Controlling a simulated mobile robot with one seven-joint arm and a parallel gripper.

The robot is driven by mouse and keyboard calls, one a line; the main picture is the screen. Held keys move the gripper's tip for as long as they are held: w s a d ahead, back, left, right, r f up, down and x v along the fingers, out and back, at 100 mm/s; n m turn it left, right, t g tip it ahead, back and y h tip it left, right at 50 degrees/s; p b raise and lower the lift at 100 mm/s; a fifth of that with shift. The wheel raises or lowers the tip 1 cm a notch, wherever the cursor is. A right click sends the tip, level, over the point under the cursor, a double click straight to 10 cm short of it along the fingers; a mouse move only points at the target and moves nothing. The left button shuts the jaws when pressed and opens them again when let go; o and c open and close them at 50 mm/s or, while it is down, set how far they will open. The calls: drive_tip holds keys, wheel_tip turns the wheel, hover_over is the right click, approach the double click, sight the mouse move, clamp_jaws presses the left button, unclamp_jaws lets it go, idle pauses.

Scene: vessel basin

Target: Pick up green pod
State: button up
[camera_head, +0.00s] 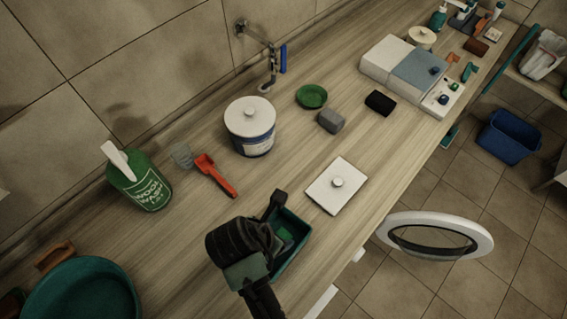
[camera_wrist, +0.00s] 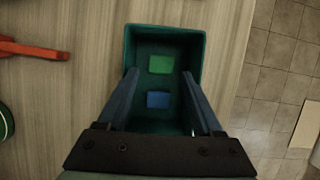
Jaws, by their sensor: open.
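The green pod (camera_wrist: 160,64) is a small flat block lying on the floor of a dark green open box. The box (camera_wrist: 198,45) stands on the wooden counter, and its rim also shows in the head view (camera_head: 299,252). A blue pod (camera_wrist: 159,99) lies in the same box, nearer my gripper. My gripper (camera_wrist: 160,75) is open, above the box, with one finger on each side of the pods in the wrist view. The fingers hold nothing. In the head view the green pod (camera_head: 286,233) is partly hidden by my gripper.
A white square lid (camera_head: 322,194) with a knob lies right of the box.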

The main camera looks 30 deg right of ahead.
sight(284, 235)
drive_tip(key=shift+p+x, duration=0.55)
drive_tip(key=shift+x, duration=2.3)
drive_tip(key=shift+s+a, duration=0.1)
drive_tip(key=shift+s, duration=0.1)
clamp_jaws()
